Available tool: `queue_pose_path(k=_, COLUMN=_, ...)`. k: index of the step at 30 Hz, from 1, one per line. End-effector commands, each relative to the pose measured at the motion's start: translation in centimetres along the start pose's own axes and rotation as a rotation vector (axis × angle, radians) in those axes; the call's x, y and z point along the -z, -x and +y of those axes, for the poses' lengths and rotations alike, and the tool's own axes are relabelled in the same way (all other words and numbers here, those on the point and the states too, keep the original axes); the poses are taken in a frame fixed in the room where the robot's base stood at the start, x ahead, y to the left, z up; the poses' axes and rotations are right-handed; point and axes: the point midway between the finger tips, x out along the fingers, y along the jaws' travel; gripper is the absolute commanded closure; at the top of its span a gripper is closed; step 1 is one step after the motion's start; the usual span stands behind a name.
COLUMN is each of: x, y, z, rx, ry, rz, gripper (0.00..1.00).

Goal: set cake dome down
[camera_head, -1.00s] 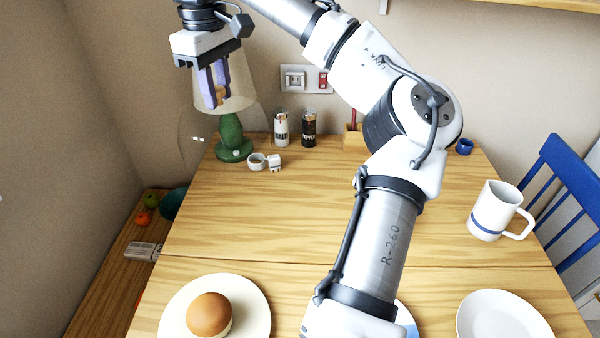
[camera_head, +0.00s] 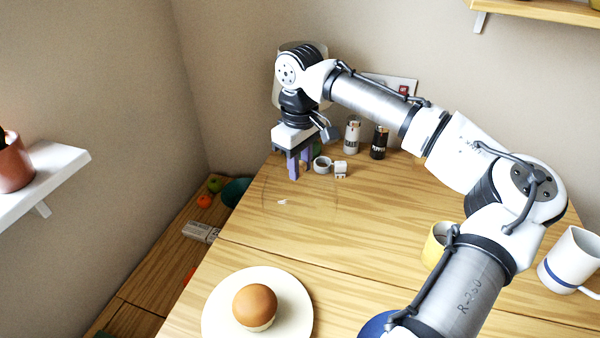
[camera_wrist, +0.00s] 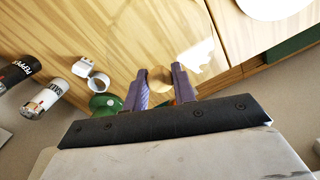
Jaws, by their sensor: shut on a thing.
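The cake dome (camera_head: 283,202) is clear glass and hard to see; only a faint outline and a small glint show over the table's far left part. Its wooden knob (camera_wrist: 158,78) sits between the purple fingers of my gripper (camera_wrist: 158,88) in the wrist view. In the head view my gripper (camera_head: 300,170) points down, shut on this knob (camera_head: 303,168). The dome looks upright at or close to the wooden table (camera_head: 350,230); I cannot tell whether its rim touches.
A round bun-like cake (camera_head: 255,305) sits on a cream plate (camera_head: 215,320) at the front. The table's middle is clear.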

Motion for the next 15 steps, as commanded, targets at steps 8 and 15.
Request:
queue_pose_path(k=8, x=0.0, y=-2.8, z=0.0, rx=-0.002, ry=0.0, rz=0.0, gripper=1.0)
queue_pose_path(k=15, x=0.0, y=-2.8, z=0.0, rx=-0.001, ry=0.0, rz=0.001, gripper=1.0)
